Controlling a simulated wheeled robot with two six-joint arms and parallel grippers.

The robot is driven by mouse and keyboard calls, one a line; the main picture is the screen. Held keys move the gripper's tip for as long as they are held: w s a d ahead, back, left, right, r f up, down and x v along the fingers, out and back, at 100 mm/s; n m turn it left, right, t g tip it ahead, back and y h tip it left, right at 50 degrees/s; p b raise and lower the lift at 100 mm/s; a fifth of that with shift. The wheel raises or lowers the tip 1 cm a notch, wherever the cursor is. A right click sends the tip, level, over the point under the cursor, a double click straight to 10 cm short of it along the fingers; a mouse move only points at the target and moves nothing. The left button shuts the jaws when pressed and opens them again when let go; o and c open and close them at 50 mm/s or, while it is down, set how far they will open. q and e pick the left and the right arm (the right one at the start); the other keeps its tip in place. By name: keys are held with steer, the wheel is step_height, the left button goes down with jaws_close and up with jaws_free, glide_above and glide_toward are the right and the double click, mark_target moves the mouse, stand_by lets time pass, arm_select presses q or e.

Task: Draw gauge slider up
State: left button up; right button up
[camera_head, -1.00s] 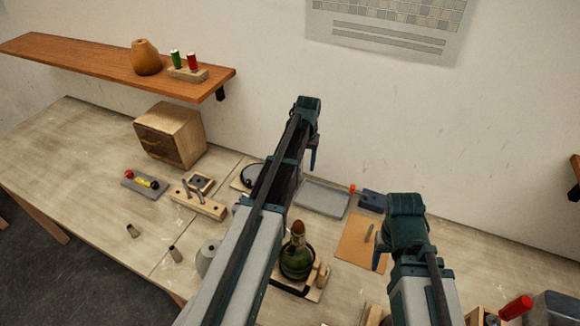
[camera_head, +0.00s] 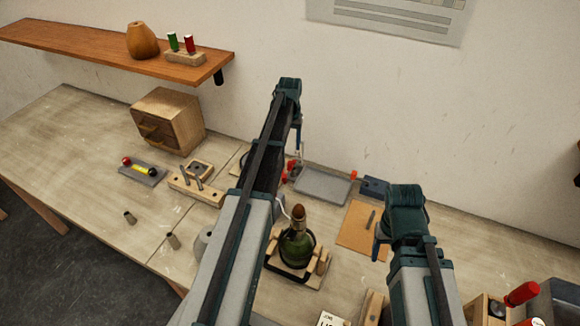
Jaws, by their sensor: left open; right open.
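I cannot tell for sure which object carries the gauge slider. My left gripper (camera_head: 297,135) is open and empty, high over the back of the bench, and its arm hides part of the bench. Small red parts (camera_head: 290,170) with a pale upright piece show just below it, partly hidden by the arm; I cannot tell whether they belong to the gauge. My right gripper (camera_head: 378,245) is open and empty, beside the brown board (camera_head: 355,238) in the picture. A dark blue block (camera_head: 374,187) with an orange knob (camera_head: 354,175) stands behind that board.
A wooden drawer box (camera_head: 180,118), a terminal strip (camera_head: 142,173) and a wooden holder (camera_head: 195,190) are at left. The bench's left front is mostly clear.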

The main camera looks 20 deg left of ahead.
mark_target(290, 163)
arm_select(q)
step_height(290, 163, down, 9)
steer(key=b, duration=0.8)
steer(key=shift+f, duration=0.15)
arm_select(e)
step_height(290, 163, down, 9)
steer(key=shift+f, duration=0.15)
arm_select(q)
jaws_close()
stand_by(0.3)
